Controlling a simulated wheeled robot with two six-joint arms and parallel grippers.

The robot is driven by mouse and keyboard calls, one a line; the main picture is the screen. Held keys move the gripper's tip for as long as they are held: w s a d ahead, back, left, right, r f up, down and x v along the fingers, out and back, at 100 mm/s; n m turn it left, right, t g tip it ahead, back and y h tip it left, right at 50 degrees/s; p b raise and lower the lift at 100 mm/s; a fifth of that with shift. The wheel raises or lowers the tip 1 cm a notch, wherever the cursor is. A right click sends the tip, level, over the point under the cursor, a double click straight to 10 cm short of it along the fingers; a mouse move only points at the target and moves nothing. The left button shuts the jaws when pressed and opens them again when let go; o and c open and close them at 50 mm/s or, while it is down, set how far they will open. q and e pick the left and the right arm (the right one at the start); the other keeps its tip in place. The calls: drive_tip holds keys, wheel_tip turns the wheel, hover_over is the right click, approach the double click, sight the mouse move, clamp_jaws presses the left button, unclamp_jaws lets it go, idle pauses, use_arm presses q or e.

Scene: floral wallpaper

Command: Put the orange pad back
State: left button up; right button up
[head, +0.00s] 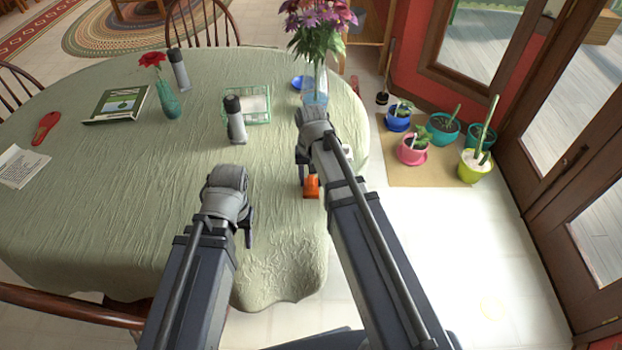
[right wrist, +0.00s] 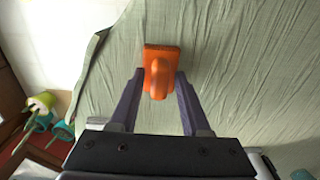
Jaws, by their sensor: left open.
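The orange pad (head: 311,187) lies on the green tablecloth near the table's right front edge. In the right wrist view the orange pad (right wrist: 161,54) has a flat block with a rounded raised part. My right gripper (right wrist: 158,76) is open, its two fingertips on either side of the pad's near part with small gaps. I cannot tell how high above the cloth the fingertips are. In the head view my right gripper (head: 304,168) is partly hidden by its own arm. My left gripper (head: 247,236) is open and empty over the table's front part.
A green-rimmed tray (head: 261,121) holds something pale; a grey-and-black bottle (head: 236,122) stands beside it. The cloth at front left is clear.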

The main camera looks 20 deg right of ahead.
sight(311, 179)
drive_tip(key=shift+o, duration=0.6)
use_arm(q)
drive_tip(key=shift+r, duration=0.15)
use_arm(e)
drive_tip(key=shift+r, duration=0.1)
wheel_tip(311, 179, up, 12)
drive_tip(key=p, duration=1.2)
use_arm(q)
wheel_tip(311, 179, up, 12)
use_arm(e)
drive_tip(key=s+a+n+h, duration=0.1)
drive_tip(key=s+a+n, duration=0.6)
drive_tip(key=s+a, duration=0.3)
drive_tip(key=s, duration=0.4)
drive_tip(key=shift+a, duration=0.2)
drive_tip(key=shift+s, duration=0.1)
